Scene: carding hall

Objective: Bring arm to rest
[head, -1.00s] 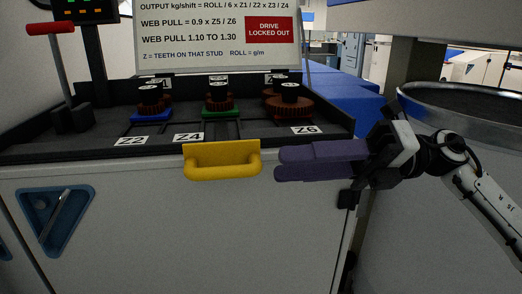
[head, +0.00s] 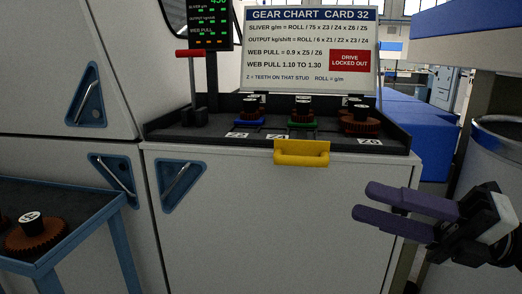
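My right gripper (head: 362,200), with two purple fingers, is at the lower right in the head view. Its fingers stand apart with nothing between them. It hangs in the air in front of the white cabinet, below and to the right of the yellow handle (head: 302,153), and does not appear to touch it. The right arm's forearm is mostly cut off by the right edge. My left gripper and arm are not in view.
The dark gear tray (head: 215,136) holds several gears on studs, under the gear chart board (head: 305,30). A red-handled lever (head: 194,54) stands at its left. A blue-framed table (head: 95,222) with a brown gear (head: 38,236) is at lower left. A round can (head: 500,135) stands at right.

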